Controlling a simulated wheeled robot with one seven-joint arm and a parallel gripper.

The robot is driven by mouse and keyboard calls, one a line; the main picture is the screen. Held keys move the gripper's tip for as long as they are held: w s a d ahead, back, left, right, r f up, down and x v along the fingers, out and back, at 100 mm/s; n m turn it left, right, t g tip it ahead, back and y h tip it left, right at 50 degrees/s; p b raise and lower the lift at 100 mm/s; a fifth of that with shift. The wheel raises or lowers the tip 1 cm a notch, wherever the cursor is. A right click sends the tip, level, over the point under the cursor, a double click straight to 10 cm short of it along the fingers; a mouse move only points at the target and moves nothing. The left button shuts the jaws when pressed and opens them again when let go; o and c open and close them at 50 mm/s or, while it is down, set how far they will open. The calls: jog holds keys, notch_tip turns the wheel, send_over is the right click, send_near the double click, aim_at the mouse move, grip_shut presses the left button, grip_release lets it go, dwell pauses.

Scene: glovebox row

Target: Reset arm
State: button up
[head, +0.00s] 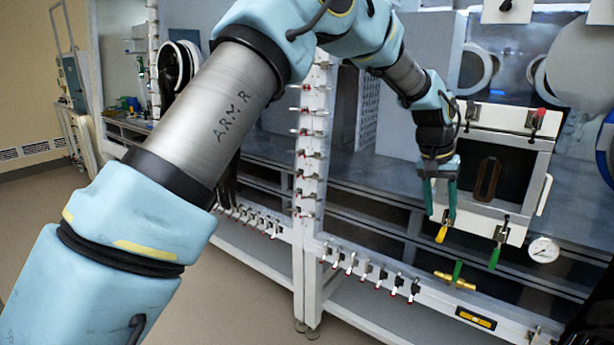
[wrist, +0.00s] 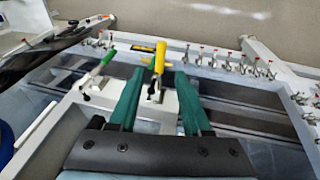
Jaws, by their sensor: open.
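My arm reaches across the head view from the lower left to the upper right. My gripper (head: 440,218) hangs pointing down in front of the glovebox row, left of a square framed port (head: 509,157). Its two green fingers are apart, and I see nothing held between them. In the wrist view, my gripper (wrist: 160,100) shows both green fingers spread wide. A yellow-handled valve (wrist: 158,65) appears between them there; I cannot tell how far beyond the fingers it is. The yellow handle (head: 441,233) also shows just below the fingertips in the head view.
A green-handled valve (head: 495,254) and a pressure gauge (head: 543,250) are right of my gripper. Small valves (head: 368,271) line the lower rail. A white upright post (head: 312,150) with red-tipped valves stands left of it. Open floor (head: 235,300) lies in front.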

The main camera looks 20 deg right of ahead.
jog(key=w+a+n+t, duration=0.15)
jog(key=w+a, duration=0.35)
jog(key=a, duration=0.5)
jog(key=w+a+n+y, duration=0.15)
jog(key=w+a, duration=0.35)
jog(key=a, duration=0.6)
jog(key=w+a+n+t, duration=0.15)
jog(key=w+a, duration=0.25)
jog(key=a, duration=0.6)
jog(key=s+a+n, duration=0.2)
jog(key=s+a, duration=0.2)
jog(key=a, duration=0.9)
jog(key=s+a+f+n, duration=0.1)
jog(key=s+a+n, duration=0.2)
jog(key=a, duration=1)
jog(key=shift+s+a+f+n+y, duration=0.15)
jog(key=shift+s+a+n+y, duration=0.2)
jog(key=shift+s, duration=0.6)
